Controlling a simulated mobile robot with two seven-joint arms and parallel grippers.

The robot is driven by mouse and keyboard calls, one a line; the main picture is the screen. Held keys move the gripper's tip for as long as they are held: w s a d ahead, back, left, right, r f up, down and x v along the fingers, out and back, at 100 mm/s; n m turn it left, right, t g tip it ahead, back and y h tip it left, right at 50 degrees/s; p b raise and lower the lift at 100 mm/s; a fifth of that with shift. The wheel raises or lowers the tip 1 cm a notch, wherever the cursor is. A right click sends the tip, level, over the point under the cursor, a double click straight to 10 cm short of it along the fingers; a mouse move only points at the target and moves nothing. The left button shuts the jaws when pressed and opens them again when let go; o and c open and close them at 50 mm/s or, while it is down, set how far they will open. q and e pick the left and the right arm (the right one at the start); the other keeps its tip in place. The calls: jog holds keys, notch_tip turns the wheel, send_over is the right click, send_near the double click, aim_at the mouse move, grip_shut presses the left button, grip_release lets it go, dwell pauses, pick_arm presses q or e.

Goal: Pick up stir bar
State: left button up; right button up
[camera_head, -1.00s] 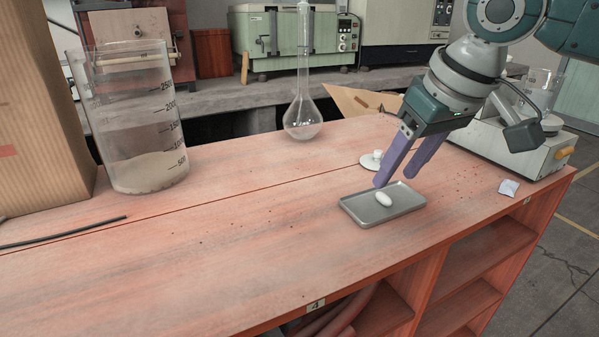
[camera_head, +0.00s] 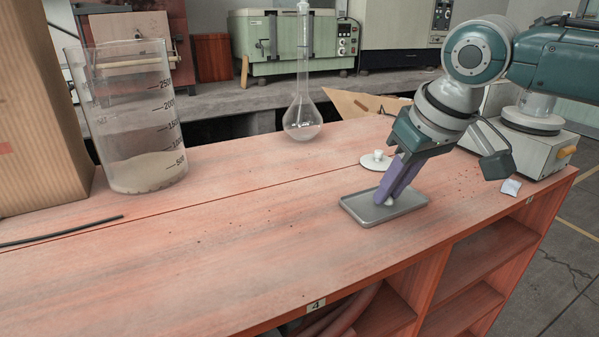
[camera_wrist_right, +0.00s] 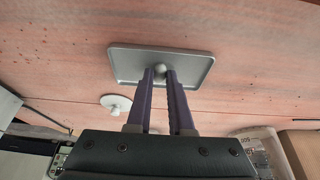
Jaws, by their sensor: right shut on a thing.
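The white stir bar is mostly hidden by my right gripper's fingers; a bit of it (camera_head: 389,201) shows at their tips in the head view. In the right wrist view its rounded end (camera_wrist_right: 160,69) shows between the two purple fingertips. My right gripper (camera_head: 384,198) is shut on the stir bar, its fingers slanting down into the grey tray (camera_head: 360,214). The bar is at or close to the tray floor; I cannot tell if it touches. The tray also shows in the wrist view (camera_wrist_right: 125,65). My left gripper is not in view.
A white knobbed lid (camera_head: 372,163) lies just behind the tray. A tall glass flask (camera_head: 302,125) and a large beaker (camera_head: 140,130) stand farther left. A white-topped device (camera_head: 545,155) stands at the right. The bench (camera_head: 230,240) is clear left of the tray.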

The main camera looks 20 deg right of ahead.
aim_at(390, 198)
grip_shut()
jog(key=shift+r, duration=0.15)
notch_tip(390, 198, up, 20)
jog(key=p, duration=0.3)
